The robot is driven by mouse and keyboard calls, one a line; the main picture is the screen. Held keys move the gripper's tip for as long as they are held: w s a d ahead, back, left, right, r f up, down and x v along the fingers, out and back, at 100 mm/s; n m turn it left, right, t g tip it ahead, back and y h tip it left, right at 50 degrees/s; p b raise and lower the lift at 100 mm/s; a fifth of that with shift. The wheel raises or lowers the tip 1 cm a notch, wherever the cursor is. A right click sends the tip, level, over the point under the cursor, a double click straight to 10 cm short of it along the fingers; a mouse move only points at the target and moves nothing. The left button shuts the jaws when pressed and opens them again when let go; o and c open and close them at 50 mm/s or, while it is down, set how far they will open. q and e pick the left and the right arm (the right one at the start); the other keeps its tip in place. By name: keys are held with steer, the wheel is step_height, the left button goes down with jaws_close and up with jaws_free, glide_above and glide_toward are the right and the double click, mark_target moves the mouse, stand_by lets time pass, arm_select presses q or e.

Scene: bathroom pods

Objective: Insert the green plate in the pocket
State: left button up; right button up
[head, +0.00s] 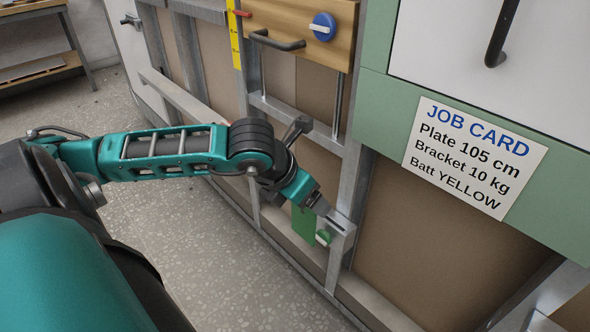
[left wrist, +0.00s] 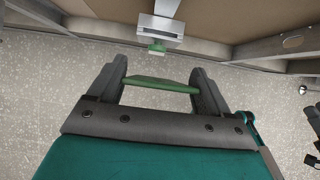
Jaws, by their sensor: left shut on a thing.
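The green plate (head: 302,226) hangs upright below my left gripper (head: 318,203) in the head view. In the left wrist view the plate (left wrist: 162,85) spans the space between the two fingers, and the gripper is shut on it. A grey metal pocket (head: 342,222) with a dark slot in its top is fixed to a wall stud just right of the plate. The pocket also shows in the left wrist view (left wrist: 160,30), ahead of the fingertips and apart from the plate. A green knob (head: 323,238) sits on the pocket's front. My right gripper is not in view.
Metal studs (head: 355,185) and brown wall panels (head: 440,245) stand close behind the pocket. A low rail (head: 375,300) runs along the wall's foot. A job card (head: 475,158) reads "Plate 105 cm". A wooden panel with a blue knob (head: 323,27) is above. The speckled floor (head: 225,255) is clear.

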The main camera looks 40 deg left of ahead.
arm_select(q)
steer(key=w, duration=0.9)
steer(key=shift+w+d+f, duration=0.35)
steer(key=shift+d+f, duration=0.1)
stand_by(0.5)
stand_by(0.8)
